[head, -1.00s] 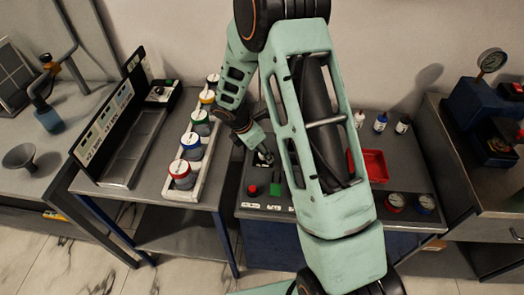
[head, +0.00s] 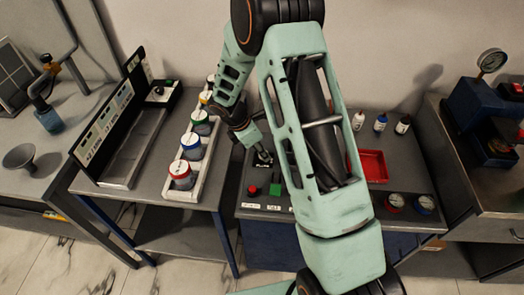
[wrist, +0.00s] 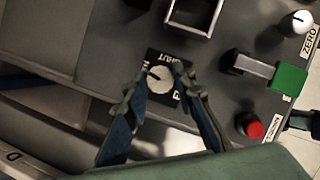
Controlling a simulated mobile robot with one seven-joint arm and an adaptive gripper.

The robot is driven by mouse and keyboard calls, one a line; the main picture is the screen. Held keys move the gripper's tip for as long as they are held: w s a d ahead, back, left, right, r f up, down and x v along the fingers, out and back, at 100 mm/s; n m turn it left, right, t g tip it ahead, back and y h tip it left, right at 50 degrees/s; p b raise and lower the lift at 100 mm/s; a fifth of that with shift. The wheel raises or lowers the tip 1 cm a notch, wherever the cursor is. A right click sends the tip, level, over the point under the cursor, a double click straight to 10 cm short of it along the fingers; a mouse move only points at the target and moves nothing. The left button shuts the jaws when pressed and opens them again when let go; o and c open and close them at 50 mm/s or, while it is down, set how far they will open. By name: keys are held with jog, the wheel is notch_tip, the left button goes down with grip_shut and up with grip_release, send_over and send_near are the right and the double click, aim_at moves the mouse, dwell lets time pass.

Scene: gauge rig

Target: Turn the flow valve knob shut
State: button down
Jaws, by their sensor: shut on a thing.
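The flow valve knob (wrist: 160,82) is a round pale grey disc with a dark pointer mark near its upper left in the wrist view. It sits on a black plate (wrist: 154,58) with white lettering, partly covered by the fingers. My gripper (wrist: 159,77) has one finger on each side of the knob and is shut on it. In the head view my gripper (head: 263,158) is low over the bench panel, just above the black label plate (head: 263,167). The knob itself is hidden there by the fingers.
An open grey box (wrist: 194,17) stands near the knob. A red tray (head: 373,166) and several lidded jars (head: 181,174) flank the arm.

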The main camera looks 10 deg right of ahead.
jog(key=m+g, duration=0.1)
jog(key=m, duration=0.3)
jog(key=shift+w+g, duration=0.2)
jog(key=shift+g, duration=0.2)
jog(key=m+g+b, duration=0.1)
jog(key=m, duration=0.3)
jog(key=m+g+y, duration=0.1)
jog(key=m, duration=0.2)
jog(key=shift+w+m+b, duration=0.15)
jog(key=shift+m+b, duration=0.15)
jog(key=shift+d+m+g+y, duration=0.15)
jog(key=shift+m+g+y, duration=0.45)
jog(key=shift+m, duration=1.3)
jog(key=c, duration=1.6)
grip_release()
